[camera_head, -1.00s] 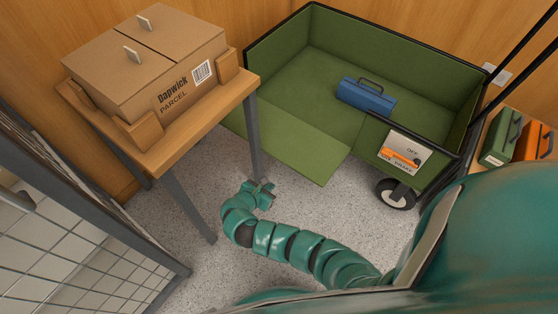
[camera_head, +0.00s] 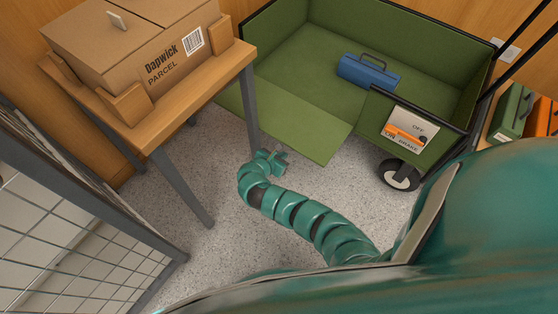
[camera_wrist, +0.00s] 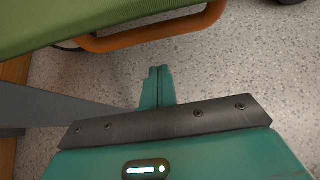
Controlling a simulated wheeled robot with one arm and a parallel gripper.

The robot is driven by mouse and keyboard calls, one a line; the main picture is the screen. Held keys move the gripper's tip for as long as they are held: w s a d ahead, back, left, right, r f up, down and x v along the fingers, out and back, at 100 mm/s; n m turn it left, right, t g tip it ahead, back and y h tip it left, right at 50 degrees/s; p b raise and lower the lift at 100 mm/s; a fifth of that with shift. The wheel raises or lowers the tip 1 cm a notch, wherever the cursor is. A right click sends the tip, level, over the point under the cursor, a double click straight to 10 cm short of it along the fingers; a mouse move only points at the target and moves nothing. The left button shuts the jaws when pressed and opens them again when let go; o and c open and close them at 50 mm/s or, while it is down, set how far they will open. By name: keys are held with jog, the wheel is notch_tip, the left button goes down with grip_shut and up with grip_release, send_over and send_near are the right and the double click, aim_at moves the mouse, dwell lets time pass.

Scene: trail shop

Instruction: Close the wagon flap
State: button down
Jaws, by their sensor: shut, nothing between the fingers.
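The green wagon (camera_head: 292,64) stands against the wooden wall. Its flap (camera_head: 300,133) is folded down and slopes outward from the open front side, low over the floor. In the wrist view a green panel edge (camera_wrist: 90,18) crosses the top, with an orange bar (camera_wrist: 160,36) along its underside. My gripper (camera_head: 280,158) is low over the floor in front of the flap, between it and the table leg. In the wrist view its fingers (camera_wrist: 159,72) are together and empty, pointing toward the bar, with a visible gap to it.
A wooden table (camera_head: 190,100) with a parcel box (camera_head: 165,60) stands left of the flap, its leg close to my gripper. A blue toolbox (camera_head: 368,72) lies inside the wagon. A brake plate (camera_head: 408,128) is on the front right, above a wheel (camera_head: 398,175). A mesh panel (camera_head: 85,215) stands left.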

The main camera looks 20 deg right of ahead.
jog(key=shift+w+d+r+b, duration=0.1)
jog(key=shift+d+r+b, duration=0.15)
jog(key=shift+r, duration=0.55)
jog(key=shift+w+d+r+b, duration=0.15)
jog(key=shift+r+b, duration=0.15)
jog(key=shift+r, duration=0.45)
jog(key=shift+r, duration=0.1)
